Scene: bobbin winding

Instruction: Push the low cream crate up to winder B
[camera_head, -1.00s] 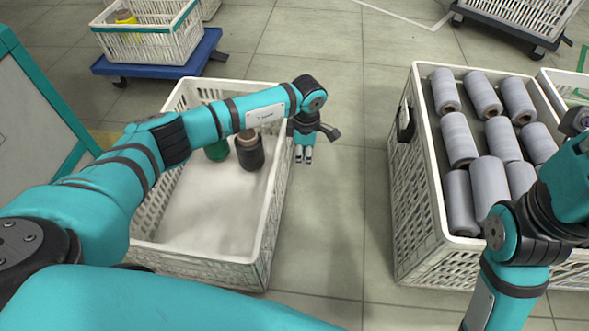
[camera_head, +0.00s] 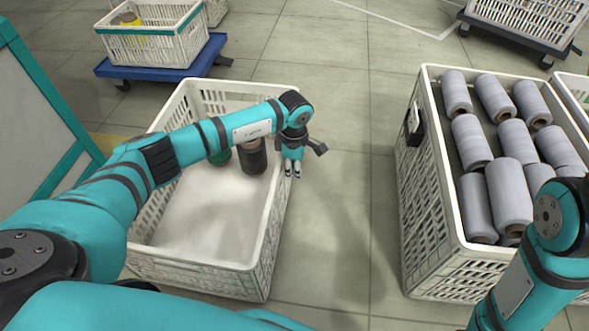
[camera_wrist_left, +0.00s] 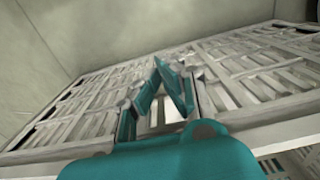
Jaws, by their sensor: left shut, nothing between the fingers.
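The low cream crate (camera_head: 205,278) stands on the floor at left in the head view, with a green bobbin (camera_head: 221,157) and a dark bobbin (camera_head: 252,156) at its far end. My left arm reaches across the crate. My left gripper (camera_head: 292,174) points down at the crate's right long side, shut and empty. In the left wrist view the shut fingers (camera_wrist_left: 158,62) are close in front of the crate's slatted wall (camera_wrist_left: 255,85). I cannot tell whether they touch it. No winder is clearly identifiable as B. My right gripper is out of view.
A taller cream crate (camera_head: 425,200) full of grey bobbins stands at right, with free floor (camera_head: 350,190) between the crates. A blue dolly (camera_head: 165,70) with a crate is at the back left. A teal-framed panel (camera_head: 75,160) stands at the left edge.

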